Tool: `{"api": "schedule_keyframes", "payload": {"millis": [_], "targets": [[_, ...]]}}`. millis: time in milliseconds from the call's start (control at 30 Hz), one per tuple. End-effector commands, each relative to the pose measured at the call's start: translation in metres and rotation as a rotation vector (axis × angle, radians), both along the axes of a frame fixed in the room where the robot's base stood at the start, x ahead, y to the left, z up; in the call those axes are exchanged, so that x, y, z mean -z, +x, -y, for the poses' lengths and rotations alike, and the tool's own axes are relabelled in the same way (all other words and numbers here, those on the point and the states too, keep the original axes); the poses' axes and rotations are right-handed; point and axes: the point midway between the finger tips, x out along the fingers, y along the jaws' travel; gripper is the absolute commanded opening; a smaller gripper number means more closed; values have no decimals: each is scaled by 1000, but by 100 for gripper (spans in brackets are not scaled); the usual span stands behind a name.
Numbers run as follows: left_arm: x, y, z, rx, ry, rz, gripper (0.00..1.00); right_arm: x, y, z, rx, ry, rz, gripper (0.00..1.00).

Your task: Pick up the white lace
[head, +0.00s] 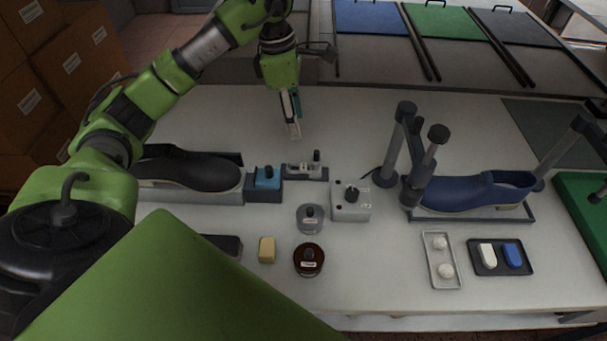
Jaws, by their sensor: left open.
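A small white oblong piece (487,255), which looks like the white lace, lies in a dark tray (473,268) at the front right of the table. A blue piece (513,255) of similar size lies just right of it in the same tray. My left gripper (294,128) hangs over the back middle of the table, far to the left of and behind the tray. It is open and I see nothing held in it. My right gripper is not in view.
A grey tray (430,264) with two round white pieces stands left of the dark tray. A blue shoe (478,194) sits under grey posts behind it. A black shoe (190,173), a control box (351,206) and two round containers are further left. The back middle is clear.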

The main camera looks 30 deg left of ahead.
Motion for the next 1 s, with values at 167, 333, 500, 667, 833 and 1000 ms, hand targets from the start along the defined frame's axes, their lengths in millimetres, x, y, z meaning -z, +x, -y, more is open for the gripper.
{"api": "schedule_keyframes", "payload": {"millis": [167,333,500,667,833,1000], "targets": [[20,0,1,-1,0,-4,42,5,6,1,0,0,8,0],[51,2,6,0,-1,-7,42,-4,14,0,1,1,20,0],[80,5,10,0,-1,-4,42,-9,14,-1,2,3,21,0],[92,6,11,0,0,0,42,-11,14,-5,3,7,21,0],[108,5,12,-1,-1,-6,42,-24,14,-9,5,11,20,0],[134,6,14,0,-2,-3,42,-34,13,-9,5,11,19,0]]}}
